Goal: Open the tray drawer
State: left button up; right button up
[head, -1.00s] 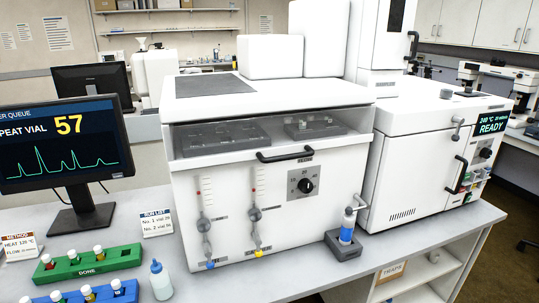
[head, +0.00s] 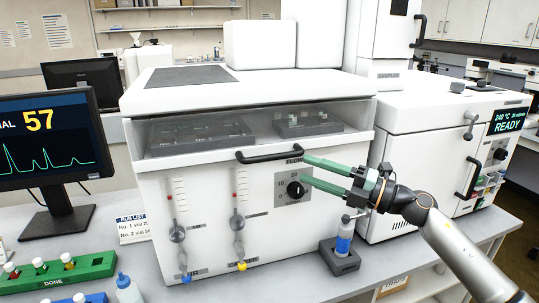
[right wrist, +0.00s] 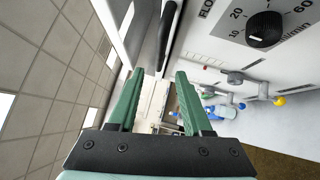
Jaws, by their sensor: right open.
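The tray drawer (head: 190,137) is the glass-fronted section near the top of the white instrument, with dark trays behind its window. Its front sits flush in the body, so it looks shut. Its black bar handle (head: 269,154) runs along the lower edge of the window. My right gripper (head: 304,169) is open and empty, its green fingers pointing left at the handle's right end, apart from it as far as I can tell. In the right wrist view the handle (right wrist: 166,36) lies beyond the fingers (right wrist: 157,85). My left gripper is out of view.
A black dial (head: 295,189) sits just below the handle. A blue-labelled bottle (head: 344,238) stands in a dark holder at the right front. A second white instrument (head: 428,150) stands close on the right. A monitor (head: 45,140) and a green vial rack (head: 60,272) are at left.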

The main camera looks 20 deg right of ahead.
aim_at(277, 159)
jog(key=p+x, duration=0.2)
jog(key=x, duration=0.8)
jog(key=shift+f, duration=0.1)
grip_shut()
dwell(1.1)
